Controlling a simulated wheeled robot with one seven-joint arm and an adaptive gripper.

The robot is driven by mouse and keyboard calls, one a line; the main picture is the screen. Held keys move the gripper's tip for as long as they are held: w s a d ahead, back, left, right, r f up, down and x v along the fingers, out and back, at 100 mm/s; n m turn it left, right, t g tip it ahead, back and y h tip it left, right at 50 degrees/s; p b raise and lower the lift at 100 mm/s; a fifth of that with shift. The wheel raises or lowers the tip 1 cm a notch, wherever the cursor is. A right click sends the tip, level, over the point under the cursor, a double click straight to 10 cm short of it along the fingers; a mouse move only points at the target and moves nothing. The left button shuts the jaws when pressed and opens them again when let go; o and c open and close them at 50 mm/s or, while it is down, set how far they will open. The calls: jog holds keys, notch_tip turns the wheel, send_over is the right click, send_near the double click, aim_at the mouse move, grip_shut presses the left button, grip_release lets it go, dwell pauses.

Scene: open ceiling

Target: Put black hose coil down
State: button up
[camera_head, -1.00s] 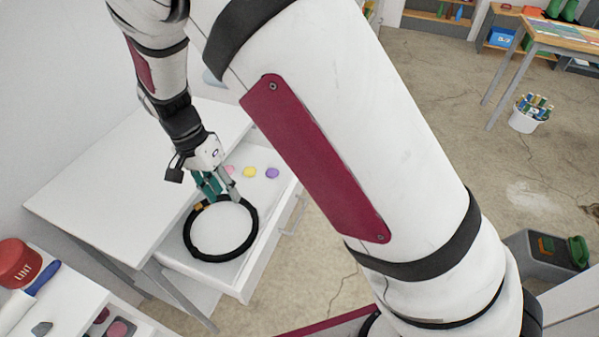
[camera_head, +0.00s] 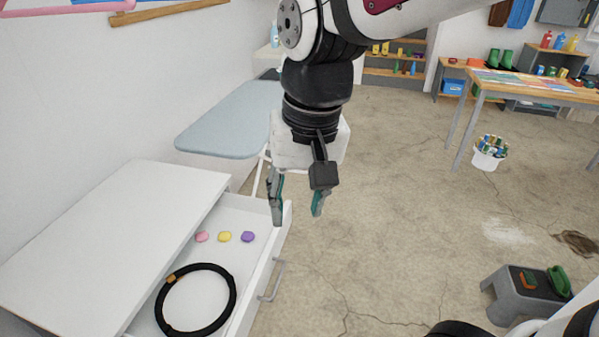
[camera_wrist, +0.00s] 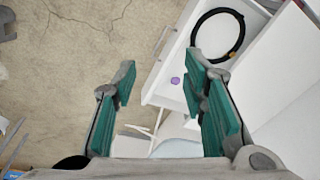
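The black hose coil (camera_head: 233,291) lies flat in the open white drawer (camera_head: 262,262), toward its front end, with a small orange-brown band on its ring. It also shows in the wrist view (camera_wrist: 243,36), inside the drawer and apart from my fingers. My gripper (camera_head: 296,212) is open and empty. It hangs above and beyond the coil, near the drawer's far corner. In the wrist view the two green-padded fingers (camera_wrist: 160,98) are wide apart with nothing between them.
Pink (camera_head: 202,237), yellow (camera_head: 224,236) and purple (camera_head: 248,237) pieces lie in the drawer behind the coil. A blue-grey ironing board (camera_head: 225,125) stands behind the white cabinet (camera_head: 100,240). A grey step stool (camera_head: 515,297) stands at right. Open floor lies between.

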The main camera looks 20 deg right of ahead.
jog(key=s+d+n+t, duration=0.2)
jog(key=s+d, duration=0.2)
jog(key=s, duration=0.5)
jog(key=shift+s+d+r+h, duration=0.35)
jog(key=shift+s+r+h, duration=0.05)
notch_tip(320, 180, up, 4)
jog(key=p, duration=0.2)
jog(key=shift+f+t+p, duration=0.25)
jog(key=shift+t+p, duration=0.1)
jog(key=shift+t, duration=0.05)
jog(key=shift+c, duration=0.5)
